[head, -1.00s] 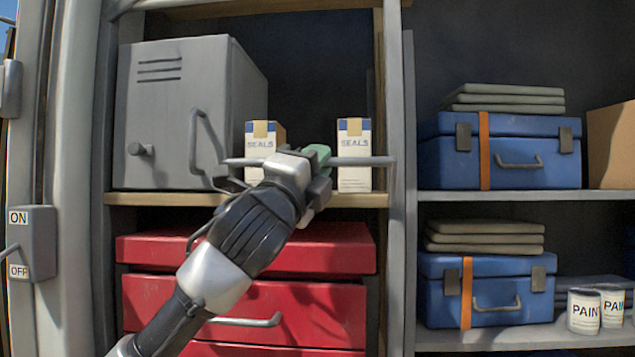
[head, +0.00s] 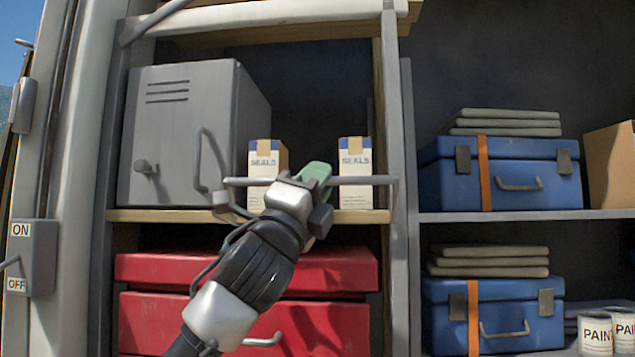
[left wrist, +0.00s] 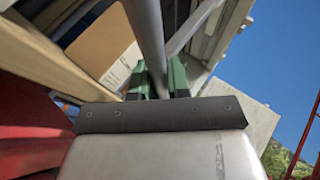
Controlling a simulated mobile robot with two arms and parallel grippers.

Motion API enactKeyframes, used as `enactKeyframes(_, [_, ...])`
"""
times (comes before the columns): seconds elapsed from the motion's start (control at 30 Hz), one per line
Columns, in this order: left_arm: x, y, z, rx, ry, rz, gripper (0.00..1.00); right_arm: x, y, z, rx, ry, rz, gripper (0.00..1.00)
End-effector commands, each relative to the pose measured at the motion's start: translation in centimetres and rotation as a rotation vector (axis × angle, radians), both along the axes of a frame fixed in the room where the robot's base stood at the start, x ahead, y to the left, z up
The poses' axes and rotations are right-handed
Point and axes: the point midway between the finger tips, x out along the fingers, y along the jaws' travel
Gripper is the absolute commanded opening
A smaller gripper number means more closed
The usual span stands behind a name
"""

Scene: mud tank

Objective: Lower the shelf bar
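The shelf bar (head: 366,180) is a thin grey rod running level in front of the wooden shelf and its seals boxes. It stands a little above the shelf's front edge. My left gripper (head: 313,178) reaches up from below to the bar, its green fingers at the bar's middle. In the left wrist view the bar (left wrist: 149,35) runs between the green fingertips (left wrist: 159,80), which look closed around it. The gripper hides part of the bar. My right gripper is not in view.
Two seals boxes (head: 355,158) stand behind the bar on the wooden shelf (head: 160,215), beside a grey metal cabinet (head: 172,130). A grey post (head: 395,110) stands right of the bar. Blue cases (head: 530,190) sit on the right shelves.

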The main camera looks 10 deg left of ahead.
Motion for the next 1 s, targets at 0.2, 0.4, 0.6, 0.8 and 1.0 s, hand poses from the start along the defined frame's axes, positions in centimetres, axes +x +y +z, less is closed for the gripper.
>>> enactKeyframes(0.2, [0.0, 0.0, 0.0, -0.001, 0.0, 0.001, 0.39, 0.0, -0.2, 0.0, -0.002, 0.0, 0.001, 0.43])
enactKeyframes(0.4, [-0.1, 0.1, -0.1, 0.0, -0.001, 0.0, 0.39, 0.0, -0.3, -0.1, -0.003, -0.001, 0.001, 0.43])
enactKeyframes(0.6, [-1.3, 0.9, -2.1, 0.0, -0.001, 0.0, 0.39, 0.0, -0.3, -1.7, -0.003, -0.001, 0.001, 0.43])
enactKeyframes(0.8, [-3.7, 2.5, -5.1, 0.001, -0.002, 0.001, 0.39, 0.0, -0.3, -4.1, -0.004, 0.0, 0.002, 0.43])
enactKeyframes(1.0, [-5.7, 3.8, -7.1, 0.0, -0.003, 0.0, 0.39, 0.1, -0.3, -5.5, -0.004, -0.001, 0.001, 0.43])
